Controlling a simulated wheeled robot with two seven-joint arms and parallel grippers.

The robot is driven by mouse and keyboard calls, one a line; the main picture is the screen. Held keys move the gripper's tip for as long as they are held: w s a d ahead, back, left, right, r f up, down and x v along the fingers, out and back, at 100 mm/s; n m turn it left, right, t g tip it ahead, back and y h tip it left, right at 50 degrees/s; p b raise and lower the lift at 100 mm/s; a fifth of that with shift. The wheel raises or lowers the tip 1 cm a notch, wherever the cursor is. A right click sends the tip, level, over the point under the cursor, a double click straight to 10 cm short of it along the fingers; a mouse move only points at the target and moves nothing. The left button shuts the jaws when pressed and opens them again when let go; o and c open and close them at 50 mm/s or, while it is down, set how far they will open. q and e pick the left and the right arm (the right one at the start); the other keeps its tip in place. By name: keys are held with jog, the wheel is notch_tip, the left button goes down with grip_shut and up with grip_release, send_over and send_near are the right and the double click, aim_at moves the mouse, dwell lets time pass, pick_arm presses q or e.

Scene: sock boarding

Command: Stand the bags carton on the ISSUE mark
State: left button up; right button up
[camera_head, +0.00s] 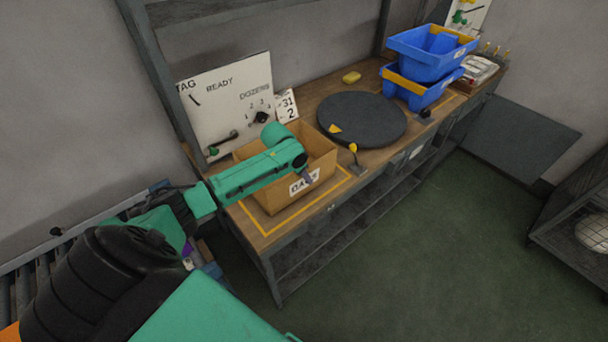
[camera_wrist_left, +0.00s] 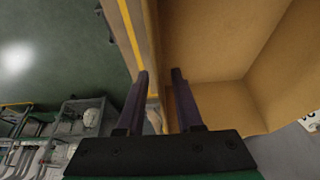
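The bags carton (camera_head: 262,199) is an open-topped tan box with a white label on its front. It stands upright on the bench, within a yellow outline (camera_head: 313,207) at the near end; no ISSUE lettering can be read. My left gripper (camera_head: 309,178) is at the carton's front wall, by the label. In the left wrist view the gripper (camera_wrist_left: 160,80) has its two dark fingers apart, with the carton's wall edge (camera_wrist_left: 157,50) between them: one finger is over the inside, the other outside. Contact with the wall cannot be told. My right gripper is not in view.
The wooden bench (camera_head: 310,95) carries a dark round turntable (camera_head: 362,118), a yellow-topped lever (camera_head: 355,158) and stacked blue bins (camera_head: 430,60). A READY board (camera_head: 225,100) leans behind the carton. Green floor (camera_head: 430,250) in front is clear.

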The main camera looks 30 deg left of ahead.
pick_arm(q)
jog(key=shift+r, duration=0.15)
jog(key=b+v, duration=0.1)
jog(key=v, duration=1)
jog(key=shift+r, duration=0.4)
jog(key=shift+s+a, duration=0.1)
jog(key=shift+s, duration=0.05)
